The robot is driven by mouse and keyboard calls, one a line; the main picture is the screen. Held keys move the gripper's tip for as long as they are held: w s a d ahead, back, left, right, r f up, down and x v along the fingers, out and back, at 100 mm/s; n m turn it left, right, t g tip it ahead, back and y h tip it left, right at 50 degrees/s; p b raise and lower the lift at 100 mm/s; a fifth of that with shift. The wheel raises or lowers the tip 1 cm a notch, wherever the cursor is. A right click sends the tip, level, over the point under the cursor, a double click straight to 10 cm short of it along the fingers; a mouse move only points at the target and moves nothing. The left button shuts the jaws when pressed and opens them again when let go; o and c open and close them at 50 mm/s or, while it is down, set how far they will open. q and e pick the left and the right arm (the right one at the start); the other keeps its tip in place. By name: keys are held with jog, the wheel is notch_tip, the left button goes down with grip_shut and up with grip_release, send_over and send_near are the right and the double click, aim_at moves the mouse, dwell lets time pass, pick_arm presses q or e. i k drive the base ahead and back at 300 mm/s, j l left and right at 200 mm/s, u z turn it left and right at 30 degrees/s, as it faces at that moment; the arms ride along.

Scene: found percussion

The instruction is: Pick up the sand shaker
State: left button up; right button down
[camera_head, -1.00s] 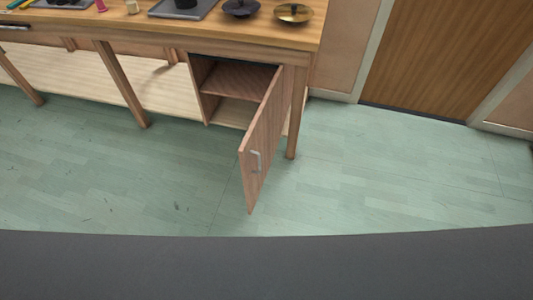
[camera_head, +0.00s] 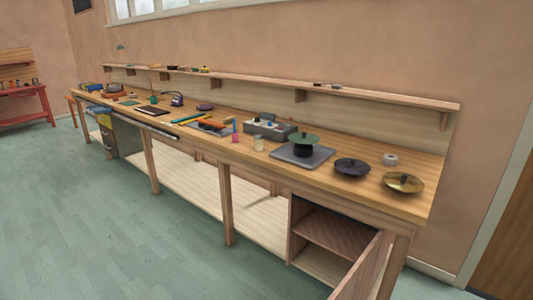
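I cannot tell for sure which item is the sand shaker. A small pale cream cylinder (camera_head: 258,144) stands upright on the long wooden workbench (camera_head: 330,184), beside a pink-based item with a blue upper part (camera_head: 235,132). A short white roll-like item (camera_head: 390,159) sits farther right, near the back of the bench. Neither of my grippers is in view.
A grey tray (camera_head: 285,157) holds a dark pot-like item with a green disc on top (camera_head: 303,139). A dark lidded pan (camera_head: 351,168) and a brass cymbal-like disc (camera_head: 403,182) lie to the right. A cabinet door (camera_head: 366,272) hangs open below. The left floor is clear.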

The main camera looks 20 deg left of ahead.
aim_at(258, 138)
jog(key=i+j, duration=0.4)
jog(key=j, duration=0.2)
jog(key=i+j+u, duration=0.1)
jog(key=i+j, duration=0.35)
jog(key=j, duration=0.15)
jog(key=i+j, duration=0.3)
jog(key=i, duration=0.15)
jog(key=i+j+u, duration=0.1)
jog(key=i+j, duration=0.2)
jog(key=i, duration=0.15)
jog(key=i+l, duration=0.6)
jog(key=i+j+u, duration=0.05)
jog(key=i, duration=0.05)
